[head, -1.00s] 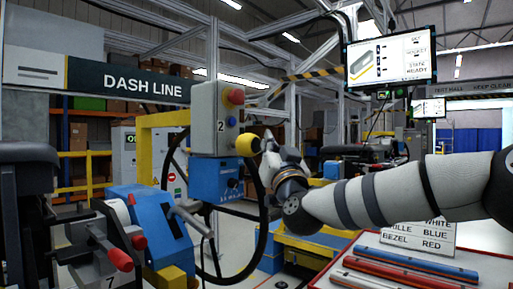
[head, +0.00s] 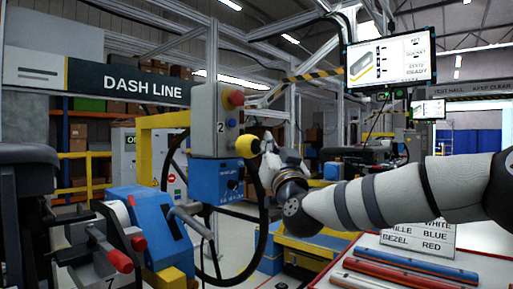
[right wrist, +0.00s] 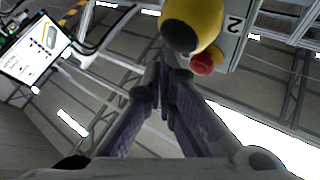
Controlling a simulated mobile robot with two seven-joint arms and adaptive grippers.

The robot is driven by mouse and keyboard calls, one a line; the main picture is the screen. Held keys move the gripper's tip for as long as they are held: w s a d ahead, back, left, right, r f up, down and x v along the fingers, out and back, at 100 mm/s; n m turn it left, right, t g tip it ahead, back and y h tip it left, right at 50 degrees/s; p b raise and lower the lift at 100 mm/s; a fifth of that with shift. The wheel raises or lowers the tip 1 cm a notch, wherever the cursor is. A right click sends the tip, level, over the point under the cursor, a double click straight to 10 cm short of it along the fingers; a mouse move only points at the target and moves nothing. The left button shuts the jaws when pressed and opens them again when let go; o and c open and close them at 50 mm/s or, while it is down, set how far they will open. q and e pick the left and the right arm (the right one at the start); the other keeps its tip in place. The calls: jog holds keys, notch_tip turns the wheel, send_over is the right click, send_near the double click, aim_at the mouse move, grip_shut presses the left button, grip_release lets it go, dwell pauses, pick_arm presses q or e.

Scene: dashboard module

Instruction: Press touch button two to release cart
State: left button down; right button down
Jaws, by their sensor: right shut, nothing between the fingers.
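A grey control box (head: 214,125) marked 2 stands on a post, with a red mushroom button (head: 236,97) and a small blue button (head: 231,122). A yellow touch button (head: 244,145) with a dark centre sticks out from its right side. My right gripper (head: 264,146) is shut and empty, just right of the yellow button and pointing at it. In the right wrist view, the yellow button (right wrist: 203,17) is just ahead of my shut fingertips; I cannot tell whether they touch it. My left gripper is not in view.
A blue box (head: 216,182) hangs under the control box, with a black hose looping around. A screen (head: 389,62) hangs at the upper right. A table (head: 455,258) with coloured bars is at lower right. A blue fixture with red handles (head: 118,259) is at lower left.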

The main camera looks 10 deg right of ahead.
jog(key=shift+w+a, duration=0.3)
jog(key=shift+w, duration=0.05)
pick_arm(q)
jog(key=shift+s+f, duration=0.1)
pick_arm(e)
jog(key=shift+w+a, duration=0.2)
jog(key=shift+w, duration=0.15)
dwell(0.7)
jog(key=shift+s, duration=0.1)
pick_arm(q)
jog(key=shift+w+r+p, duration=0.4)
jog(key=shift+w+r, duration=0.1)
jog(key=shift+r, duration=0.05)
pick_arm(e)
jog(key=shift+s+d, duration=0.5)
jog(key=shift+s, duration=0.1)
